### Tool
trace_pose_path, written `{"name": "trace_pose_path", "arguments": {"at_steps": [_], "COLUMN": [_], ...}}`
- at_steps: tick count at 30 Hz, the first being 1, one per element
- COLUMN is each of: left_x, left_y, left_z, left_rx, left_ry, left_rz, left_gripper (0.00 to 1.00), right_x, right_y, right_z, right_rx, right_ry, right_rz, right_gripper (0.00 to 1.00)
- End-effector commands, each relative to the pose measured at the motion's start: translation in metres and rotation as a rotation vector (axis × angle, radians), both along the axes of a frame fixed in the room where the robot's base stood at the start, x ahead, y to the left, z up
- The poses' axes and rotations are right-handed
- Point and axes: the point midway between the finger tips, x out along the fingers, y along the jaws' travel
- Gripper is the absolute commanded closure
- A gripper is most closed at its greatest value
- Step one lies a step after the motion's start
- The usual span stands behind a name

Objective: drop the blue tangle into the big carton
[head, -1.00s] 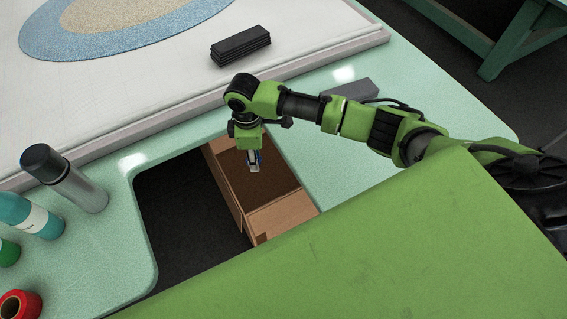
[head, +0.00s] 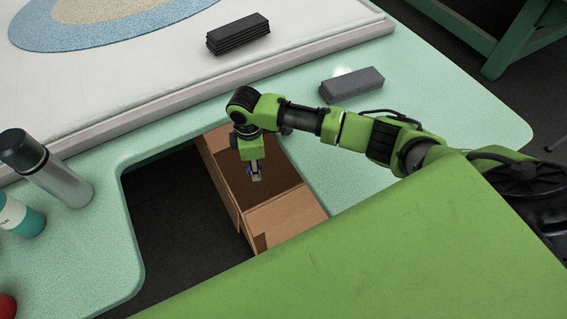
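The big carton (head: 286,218) is an open brown cardboard box in the cut-out of the green table, with a flap folded out at its near side. My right gripper (head: 256,177) points down over the carton's opening. A small bit of the blue tangle (head: 248,171) shows at its fingers, which look closed on it; most of the tangle is hidden or too small to make out. I cannot tell how far the fingertips are below the carton's rim. My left gripper is not in view.
A dark floor gap (head: 185,225) lies left of the carton. A grey bottle (head: 62,182) and a teal bottle (head: 20,218) stand at the left. A grey block (head: 352,85) lies behind my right arm. A dark stack (head: 238,34) lies on the white tufting frame.

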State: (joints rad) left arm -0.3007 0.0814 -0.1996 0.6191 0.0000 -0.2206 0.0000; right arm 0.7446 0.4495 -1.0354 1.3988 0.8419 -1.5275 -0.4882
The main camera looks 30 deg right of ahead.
Motion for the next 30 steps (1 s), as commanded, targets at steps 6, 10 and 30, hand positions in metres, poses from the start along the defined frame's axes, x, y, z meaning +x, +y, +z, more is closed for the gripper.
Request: {"name": "trace_pose_path", "arguments": {"at_steps": [6,10,30], "left_x": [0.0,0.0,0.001], "left_y": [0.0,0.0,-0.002], "left_z": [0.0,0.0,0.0], "left_rx": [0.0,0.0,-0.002], "left_ry": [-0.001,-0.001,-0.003], "left_rz": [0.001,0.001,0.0], "left_gripper": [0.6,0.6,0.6], "right_x": [0.0,0.0,0.002], "right_y": [0.0,0.0,0.0], "right_z": [0.0,0.0,0.054], "right_rx": [0.0,0.0,0.001], "right_ry": [0.0,0.0,-0.004], "right_rz": [0.0,-0.001,0.001], "right_gripper": [0.79,0.51,0.51]}}
